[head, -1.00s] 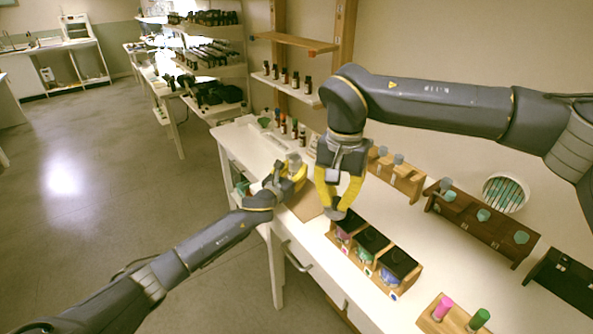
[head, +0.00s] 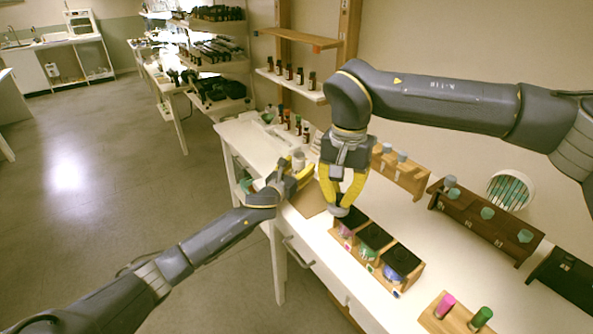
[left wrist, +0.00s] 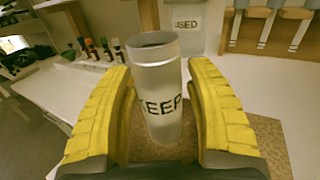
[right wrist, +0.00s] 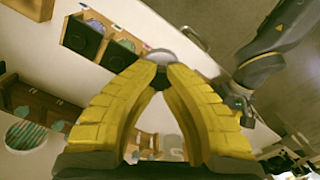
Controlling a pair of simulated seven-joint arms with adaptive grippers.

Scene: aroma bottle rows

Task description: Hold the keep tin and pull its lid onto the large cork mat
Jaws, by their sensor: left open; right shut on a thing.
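The keep tin (left wrist: 160,95), a frosted cylinder marked KEEP, stands upright on a brown cork mat (left wrist: 272,135) in the left wrist view. Its top is uncovered and dark inside. The tin (head: 298,159) also shows in the head view. My left gripper (head: 296,171) is open, its yellow fingers on either side of the tin. My right gripper (head: 341,205) is shut on a grey round lid (right wrist: 161,56), held at its fingertips. In the head view the lid (head: 339,212) is near the right end of the cork mat (head: 308,200), beside the wooden box.
A wooden box (head: 370,262) with dark-topped compartments stands right of the mat. A jar marked USED (left wrist: 188,30) stands behind the tin. Several small bottles (head: 296,124) stand at the table's far end. Wooden racks (head: 482,221) line the back.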

